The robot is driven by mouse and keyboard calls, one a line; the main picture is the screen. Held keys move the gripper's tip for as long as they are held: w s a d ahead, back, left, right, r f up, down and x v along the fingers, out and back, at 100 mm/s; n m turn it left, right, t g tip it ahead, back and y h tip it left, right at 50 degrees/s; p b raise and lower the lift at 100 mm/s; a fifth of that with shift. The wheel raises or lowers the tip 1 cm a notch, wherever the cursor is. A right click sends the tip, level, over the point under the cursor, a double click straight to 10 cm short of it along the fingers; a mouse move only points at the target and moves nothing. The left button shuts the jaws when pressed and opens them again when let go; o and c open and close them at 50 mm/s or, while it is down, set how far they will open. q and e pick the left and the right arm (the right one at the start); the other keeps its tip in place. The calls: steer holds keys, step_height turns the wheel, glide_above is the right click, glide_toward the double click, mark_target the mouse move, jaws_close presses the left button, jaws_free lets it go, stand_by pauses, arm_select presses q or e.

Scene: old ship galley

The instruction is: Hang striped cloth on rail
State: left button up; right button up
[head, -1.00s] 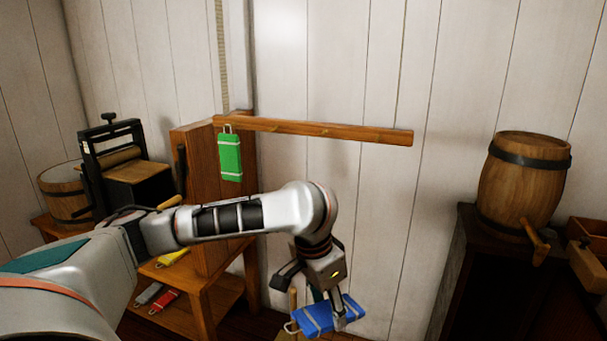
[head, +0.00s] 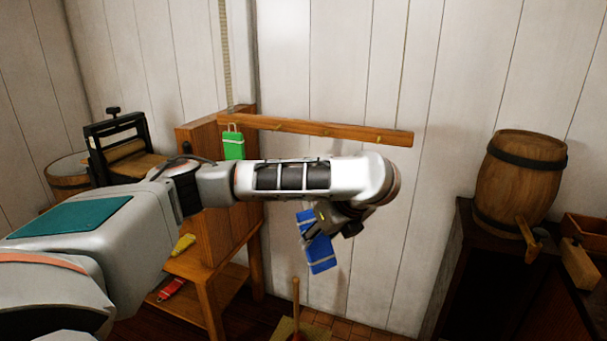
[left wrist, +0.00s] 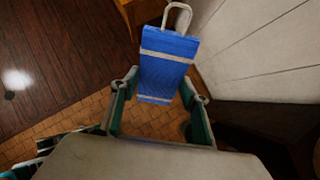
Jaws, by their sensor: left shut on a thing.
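The blue cloth with pale stripes (head: 321,256) hangs tilted in front of the white wall, below the rail. My left gripper (head: 311,229) is shut on it near one end; my arm partly hides the grip. In the left wrist view the cloth (left wrist: 167,62) lies between the two fingers of the left gripper (left wrist: 160,98), with a pale loop (left wrist: 178,14) at its far end. The wooden rail (head: 350,133) with small pegs runs along the wall above my forearm. A green striped cloth (head: 233,146) hangs at its left end, partly hidden by my arm. My right gripper is out of view.
A wooden stand (head: 230,235) is at left, with a yellow cloth (head: 183,244) and a red cloth (head: 172,288) on its shelves. A mangle (head: 118,145) stands behind. A barrel (head: 521,185) rests on a dark cabinet (head: 468,270) at right. The wall beneath the rail's right half is clear.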

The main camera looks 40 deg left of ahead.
mark_target(314, 222)
arm_select(q)
steer(key=a+r+m+t, duration=0.1)
steer(key=m+t, duration=0.1)
steer(key=w+a+r+m+t+p, duration=0.1)
steer(key=m, duration=0.1)
steer(key=shift+a+r+m+t, duration=0.2)
steer(key=shift+m+t, duration=0.1)
steer(key=shift+t, duration=0.1)
steer(key=w+a+r+m+t+h+p, duration=0.3)
steer(key=a+r+m+t+h, duration=0.2)
steer(key=r+m+t+h, duration=0.1)
step_height(314, 222, up, 3)
steer(key=m+t, duration=0.1)
steer(key=m, duration=0.1)
steer(key=shift+a+f+m, duration=0.15)
steer(key=shift+a+m, duration=0.05)
steer(key=shift+m, duration=0.1)
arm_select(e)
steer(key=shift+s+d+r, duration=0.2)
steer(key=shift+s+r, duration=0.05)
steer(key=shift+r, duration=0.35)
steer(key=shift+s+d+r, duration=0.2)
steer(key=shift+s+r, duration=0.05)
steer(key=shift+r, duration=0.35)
arm_select(q)
steer(key=shift+w, duration=0.25)
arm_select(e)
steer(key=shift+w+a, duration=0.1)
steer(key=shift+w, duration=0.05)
